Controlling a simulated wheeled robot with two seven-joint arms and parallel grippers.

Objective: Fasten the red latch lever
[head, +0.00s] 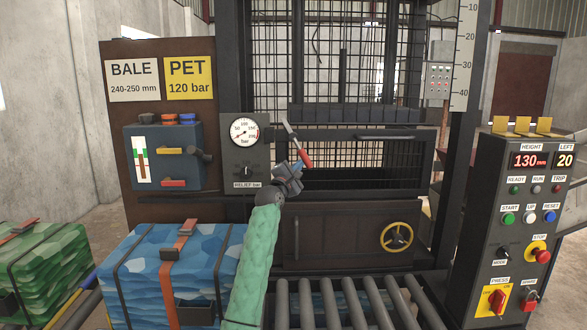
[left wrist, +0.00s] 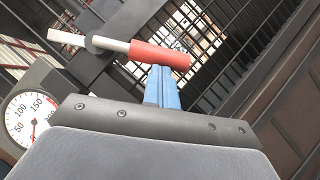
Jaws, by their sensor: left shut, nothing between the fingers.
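The latch lever has a red grip (head: 305,158) and a pale metal arm (head: 290,131). It slants from upper left to lower right beside the gauge panel, in front of the press chamber. In the left wrist view the red grip (left wrist: 160,56) lies across the picture, with its pale arm running left through a dark round pivot. My left gripper (head: 298,168) is shut and empty, just below the red grip. Its blue fingertips (left wrist: 161,72) reach the grip's lower edge in the wrist view; I cannot tell whether they touch. My right gripper is not in view.
A pressure gauge (head: 243,132) sits left of the lever. A dark crossbar (head: 350,134) runs right from it. A blue bale (head: 130,262) stands at lower left beside my arm, rollers (head: 355,303) lie in front, and a control box (head: 520,215) stands right.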

